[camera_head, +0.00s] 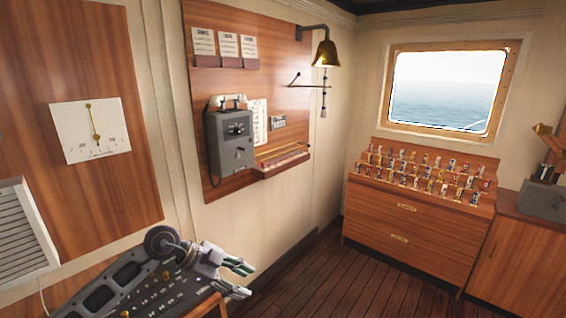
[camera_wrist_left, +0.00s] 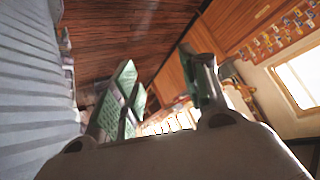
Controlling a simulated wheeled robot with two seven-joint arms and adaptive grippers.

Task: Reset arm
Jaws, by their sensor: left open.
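My left gripper (camera_head: 240,279) shows at the lower middle of the head view, its fingers apart and empty. It is in front of the right end of a grey control console. In the left wrist view the same gripper (camera_wrist_left: 165,95) has two green-padded fingers spread, with nothing between them. Beyond them are the wooden floor and the cabinet, seen tilted. My right gripper is in neither view.
The console (camera_head: 128,283) stands at the lower left. A grey wall telephone (camera_head: 230,145), a brass bell (camera_head: 325,53) and a small wooden shelf (camera_head: 282,163) are on the wall. A drawer cabinet (camera_head: 400,222) with several small colourful items stands under the window. The plank floor (camera_head: 350,275) is clear.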

